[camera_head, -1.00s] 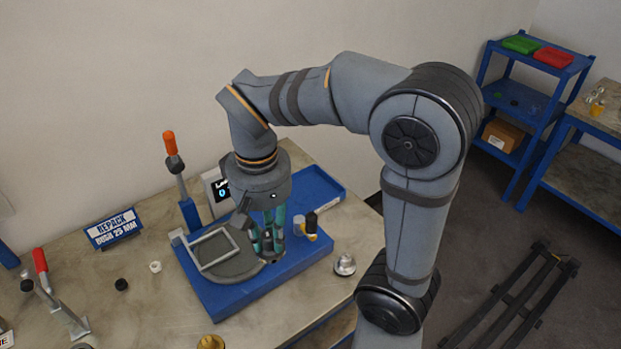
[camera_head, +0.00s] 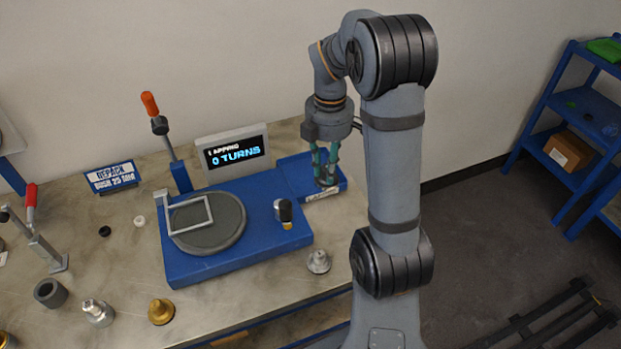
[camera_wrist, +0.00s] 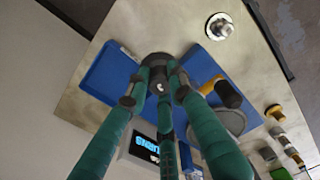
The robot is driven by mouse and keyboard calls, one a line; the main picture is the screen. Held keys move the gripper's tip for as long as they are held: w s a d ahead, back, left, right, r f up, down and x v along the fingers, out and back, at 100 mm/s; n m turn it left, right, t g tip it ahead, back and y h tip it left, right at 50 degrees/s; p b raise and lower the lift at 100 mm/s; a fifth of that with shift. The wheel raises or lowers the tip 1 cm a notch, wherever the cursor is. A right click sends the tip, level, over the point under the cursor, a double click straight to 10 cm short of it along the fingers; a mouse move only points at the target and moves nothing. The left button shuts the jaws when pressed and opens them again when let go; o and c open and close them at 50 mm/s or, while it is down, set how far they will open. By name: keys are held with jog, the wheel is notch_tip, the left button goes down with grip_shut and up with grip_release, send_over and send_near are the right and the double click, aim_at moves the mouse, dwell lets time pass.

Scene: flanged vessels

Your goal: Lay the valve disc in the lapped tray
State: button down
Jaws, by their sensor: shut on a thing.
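My gripper (camera_head: 326,172) points down over the small blue tray (camera_head: 341,185) at the right end of the lapping station. The tray has a white label on its front, too small to read surely. My green fingers are shut on the valve disc (camera_wrist: 150,58), a dark grey round piece, seen in the wrist view at the fingertips (camera_wrist: 160,85). In the head view the disc is mostly hidden by the fingers. It is over or in the tray; I cannot tell whether it touches the floor.
The blue base holds a grey round lapping plate (camera_head: 225,235) with a square frame, an orange-handled lever (camera_head: 165,140) and a black-and-yellow knob (camera_head: 284,213). A display (camera_head: 234,154) reads 0 TURNS. A silver fitting (camera_head: 318,262) stands in front. Several metal parts lie front left.

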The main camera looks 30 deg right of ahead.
jog(key=d+f+n, duration=0.3)
jog(key=d+n, duration=0.1)
jog(key=d, duration=0.1)
jog(key=w+f+p, duration=0.1)
jog(key=w+f, duration=0.1)
jog(key=w, duration=0.1)
jog(key=w+a+f+p, duration=0.1)
jog(key=w+f, duration=0.1)
jog(key=w, duration=0.2)
jog(key=w+a+f+p, duration=0.1)
jog(key=w+f, duration=0.1)
jog(key=w, duration=0.2)
jog(key=shift+w+f, duration=0.1)
jog(key=shift+w, duration=0.15)
jog(key=shift+w+f+p, duration=0.15)
jog(key=shift+f+p, duration=0.75)
jog(key=shift+f, duration=1.25)
jog(key=shift+f, duration=0.1)
jog(key=c, duration=2)
grip_release()
jog(key=shift+f, duration=0.1)
jog(key=o, duration=0.5)
notch_tip(320, 180, up, 12)
jog(key=shift+r+b, duration=0.25)
jog(key=shift+b, duration=0.85)
